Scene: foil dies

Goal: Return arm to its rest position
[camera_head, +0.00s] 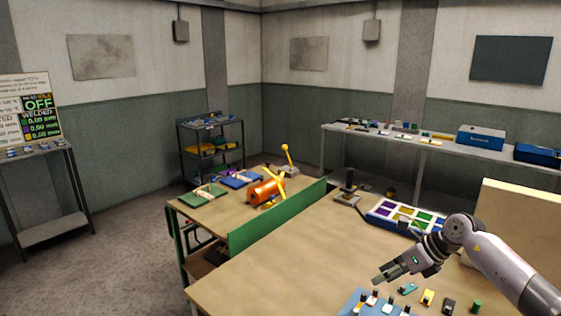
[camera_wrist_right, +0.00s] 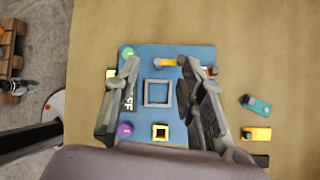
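My right gripper (camera_head: 384,273) reaches in from the right in the head view, above the wooden table near the blue mat. In the right wrist view its two fingers (camera_wrist_right: 158,72) are spread apart over the blue mat (camera_wrist_right: 205,52), with nothing held between them. A grey square frame (camera_wrist_right: 146,95) lies on the mat below, seen between the fingers. The mat also holds a smaller yellow-and-dark square, a green round piece and a purple round piece. My left gripper is in neither view.
Several small pieces, including a teal one (camera_head: 408,288) and a yellow one (camera_head: 428,297), lie right of the mat. A tray with coloured compartments (camera_head: 376,219) stands behind the gripper. A green divider (camera_head: 277,216) borders the table's left side. The middle tabletop (camera_head: 285,255) is clear.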

